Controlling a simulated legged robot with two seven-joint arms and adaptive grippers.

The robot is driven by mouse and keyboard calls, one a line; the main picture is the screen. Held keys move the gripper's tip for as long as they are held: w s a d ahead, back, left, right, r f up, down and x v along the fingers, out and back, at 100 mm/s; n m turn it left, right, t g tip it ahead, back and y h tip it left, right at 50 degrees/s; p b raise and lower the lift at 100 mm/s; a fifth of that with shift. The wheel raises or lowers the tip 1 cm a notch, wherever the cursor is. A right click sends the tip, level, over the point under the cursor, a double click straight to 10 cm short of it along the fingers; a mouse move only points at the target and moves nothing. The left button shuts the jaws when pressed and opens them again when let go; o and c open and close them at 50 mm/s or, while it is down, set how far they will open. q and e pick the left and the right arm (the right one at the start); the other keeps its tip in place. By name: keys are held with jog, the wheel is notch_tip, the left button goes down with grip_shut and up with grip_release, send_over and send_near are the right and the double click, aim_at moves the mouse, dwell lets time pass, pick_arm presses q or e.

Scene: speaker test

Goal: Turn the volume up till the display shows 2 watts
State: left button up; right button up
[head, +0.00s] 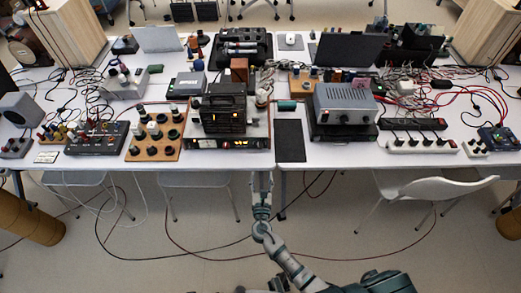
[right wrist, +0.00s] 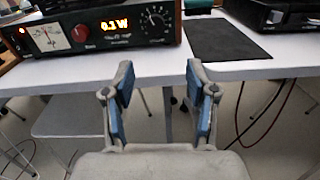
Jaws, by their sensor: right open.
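The amplifier (head: 228,143) stands at the table's front edge, a dark box with a lit display. In the right wrist view the amplifier (right wrist: 86,43) shows a needle meter (right wrist: 45,36), a red knob, an orange display (right wrist: 115,25) reading 0.1 W, and a large round volume dial (right wrist: 158,22) at its right end. My right gripper (right wrist: 160,78) is open and empty, its two blue-padded fingers apart, below and in front of the dial. In the head view the right arm reaches up to the table's front edge, with the gripper (head: 262,178) below the amplifier's right end. My left gripper is not in view.
A dark mat (head: 290,141) lies right of the amplifier. A grey metal box (head: 345,104) stands further right, and a wooden board (head: 155,140) with several knobs stands left. The white table edge (right wrist: 275,69) is close to my gripper. Cables hang below.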

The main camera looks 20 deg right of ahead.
send_near(260, 148)
jog(key=w, duration=0.4)
jog(key=shift+b, duration=0.4)
jog(key=w+d, duration=0.1)
jog(key=w, duration=0.1)
jog(key=w+d, duration=0.1)
jog(key=shift+w+d+f+b, duration=0.15)
jog(key=shift+w+b, duration=0.2)
jog(key=shift+w+d, duration=0.35)
jog(key=shift+w, duration=0.05)
jog(key=shift+a, duration=0.5)
jog(key=shift+c, duration=0.2)
jog(key=shift+a, duration=0.2)
jog(key=c, duration=0.8)
jog(key=shift+d, duration=0.1)
grip_shut()
jog(key=shift+d, duration=0.3)
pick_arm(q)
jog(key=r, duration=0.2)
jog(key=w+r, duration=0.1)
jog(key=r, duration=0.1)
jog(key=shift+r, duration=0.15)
